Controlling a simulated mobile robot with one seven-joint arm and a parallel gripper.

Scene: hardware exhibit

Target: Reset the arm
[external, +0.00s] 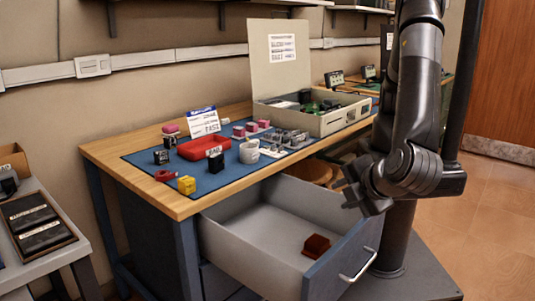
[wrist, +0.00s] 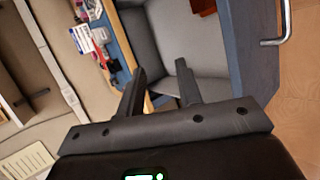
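My gripper (external: 362,190) hangs beside the workbench, above the back right side of the pulled-out drawer (external: 225,230). In the wrist view my gripper (wrist: 160,82) has its two dark fingers apart, with nothing between them. The arm comes down from the upper right of the external view and bends at the wrist. The grey drawer also shows beyond the fingers in the wrist view (wrist: 205,40). A small reddish-brown block (external: 316,246) lies in the drawer, apart from my gripper. It shows partly at the top edge of the wrist view (wrist: 203,6).
The wooden bench (external: 110,150) carries a blue mat with a red tray (external: 204,147), a white mug (external: 249,152), a yellow block (external: 186,185) and other small items. An open beige case (external: 335,120) stands at the back. The drawer front with its handle (external: 358,266) juts out. Floor is clear at right.

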